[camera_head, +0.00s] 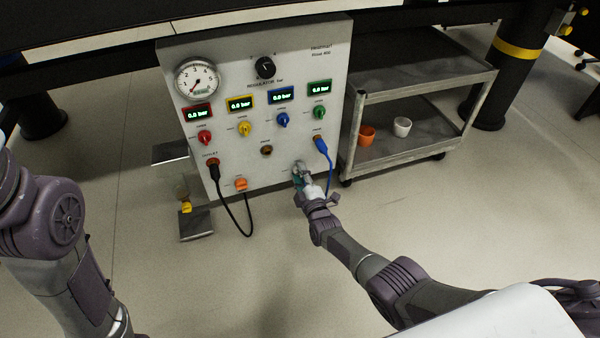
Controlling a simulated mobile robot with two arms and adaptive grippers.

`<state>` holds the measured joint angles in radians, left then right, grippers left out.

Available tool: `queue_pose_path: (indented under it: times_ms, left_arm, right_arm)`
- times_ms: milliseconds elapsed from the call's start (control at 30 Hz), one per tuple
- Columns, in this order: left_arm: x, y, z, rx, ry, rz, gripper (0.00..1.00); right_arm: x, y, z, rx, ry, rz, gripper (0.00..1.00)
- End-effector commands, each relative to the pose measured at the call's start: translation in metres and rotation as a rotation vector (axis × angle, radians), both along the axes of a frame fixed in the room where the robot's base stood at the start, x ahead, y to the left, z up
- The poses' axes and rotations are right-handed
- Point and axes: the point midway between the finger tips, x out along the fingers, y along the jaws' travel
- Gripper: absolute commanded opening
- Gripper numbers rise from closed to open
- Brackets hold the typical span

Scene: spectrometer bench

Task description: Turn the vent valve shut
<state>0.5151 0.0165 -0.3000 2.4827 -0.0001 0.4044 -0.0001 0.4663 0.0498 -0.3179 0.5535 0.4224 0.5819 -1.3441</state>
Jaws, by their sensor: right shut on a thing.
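The grey control panel (226,146) stands upright ahead of me. My right gripper (301,173) is at the panel's lower right, shut on a small part that I take for the vent valve (297,182). The fingers hide most of this part, with only a bit of teal showing, so its handle angle cannot be told. Its label is not readable. An orange knob (240,184) sits at the panel's lower middle. My left arm shows at the left edge, but its gripper is out of view.
A blue plug and cable (322,147) hang just right of my right gripper. A black cable (232,207) loops below the panel. Red, yellow, blue and green knobs sit under the displays. A cart (400,88) with two cups stands at the right.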

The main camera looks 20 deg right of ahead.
Motion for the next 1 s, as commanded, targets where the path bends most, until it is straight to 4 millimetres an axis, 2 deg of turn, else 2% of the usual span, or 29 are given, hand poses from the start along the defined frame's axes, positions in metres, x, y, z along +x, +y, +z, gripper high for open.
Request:
queue_pose_path:
  times_ms: [200, 500, 1000]
  left_arm:
    - [0.0002, 0.0001, 0.0005, -0.001, 0.000, -0.001, 0.00]
    - [0.0012, 0.0001, -0.0008, -0.002, 0.004, -0.002, 0.00]
    - [0.0031, 0.0000, -0.0022, 0.000, 0.012, -0.001, 0.00]
  right_arm:
    - [-0.0006, 0.0010, -0.0020, -0.172, -0.002, 0.001, 0.01]
    - [-0.0004, 0.0014, -0.0024, -0.326, -0.007, 0.002, 0.01]
    - [-0.0003, 0.0010, -0.0024, -0.383, -0.011, 0.002, 0.01]
